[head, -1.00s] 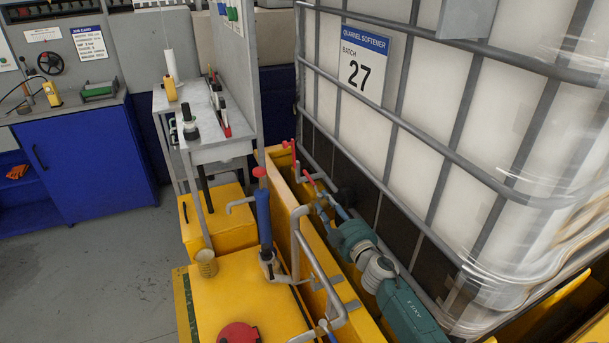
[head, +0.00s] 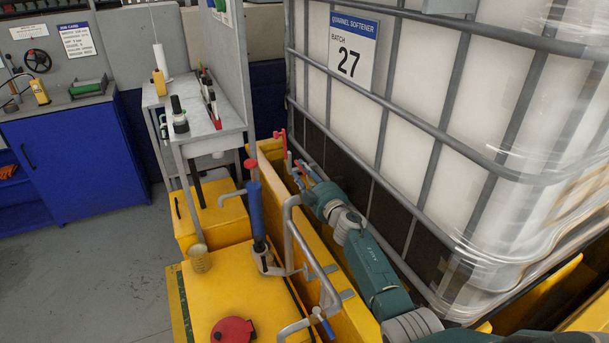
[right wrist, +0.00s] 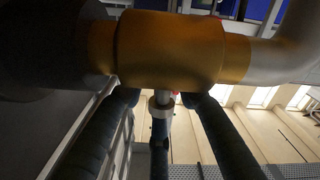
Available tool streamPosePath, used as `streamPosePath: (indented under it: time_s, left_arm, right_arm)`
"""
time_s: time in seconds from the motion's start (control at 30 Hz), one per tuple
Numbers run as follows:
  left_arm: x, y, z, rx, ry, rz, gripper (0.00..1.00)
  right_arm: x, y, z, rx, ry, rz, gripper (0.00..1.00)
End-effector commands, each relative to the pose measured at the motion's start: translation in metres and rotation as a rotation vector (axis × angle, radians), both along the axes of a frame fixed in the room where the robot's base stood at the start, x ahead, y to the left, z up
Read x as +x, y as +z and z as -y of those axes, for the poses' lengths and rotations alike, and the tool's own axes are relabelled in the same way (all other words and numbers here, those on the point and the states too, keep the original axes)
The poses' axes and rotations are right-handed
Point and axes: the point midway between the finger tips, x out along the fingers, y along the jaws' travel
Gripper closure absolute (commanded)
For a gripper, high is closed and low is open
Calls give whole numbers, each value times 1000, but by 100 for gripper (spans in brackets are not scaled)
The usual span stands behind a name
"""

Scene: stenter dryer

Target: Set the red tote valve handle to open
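The red tote valve handle (head: 282,139) stands up beside the lower left corner of the white caged tote (head: 400,120) in the head view. A second small red part (head: 302,167) shows at my right fingers. My right gripper (head: 305,172) reaches along the tote's side, close to the valve. In the right wrist view a brass valve body (right wrist: 170,45) fills the top. Dark fingers of my right gripper (right wrist: 165,115) spread below it, apart, with a grey rod and a speck of red between them. Contact cannot be told. My left gripper is not in view.
A yellow containment wall (head: 270,185) and grey bent pipe (head: 315,260) run left of my right arm. A blue hand pump (head: 255,212) stands on a yellow drum cabinet (head: 200,300). A grey side table (head: 200,120) is behind. Open floor lies at left.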

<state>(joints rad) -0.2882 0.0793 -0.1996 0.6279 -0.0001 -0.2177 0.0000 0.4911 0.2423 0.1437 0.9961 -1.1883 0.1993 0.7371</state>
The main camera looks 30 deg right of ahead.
Motion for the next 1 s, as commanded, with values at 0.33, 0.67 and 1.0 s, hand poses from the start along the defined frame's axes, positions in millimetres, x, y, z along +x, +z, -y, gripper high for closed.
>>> streamPosePath:
  time_s: [0.33, 0.67, 1.0]
  left_arm:
    - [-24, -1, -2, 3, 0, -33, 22]
    - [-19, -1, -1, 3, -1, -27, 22]
    - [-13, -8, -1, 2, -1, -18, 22]
  right_arm:
    - [0, 0, 0, 0, 0, 0, 100]
    - [1, 0, -1, -4, 44, -2, 100]
    - [-1, -1, -12, -2, 260, -1, 100]
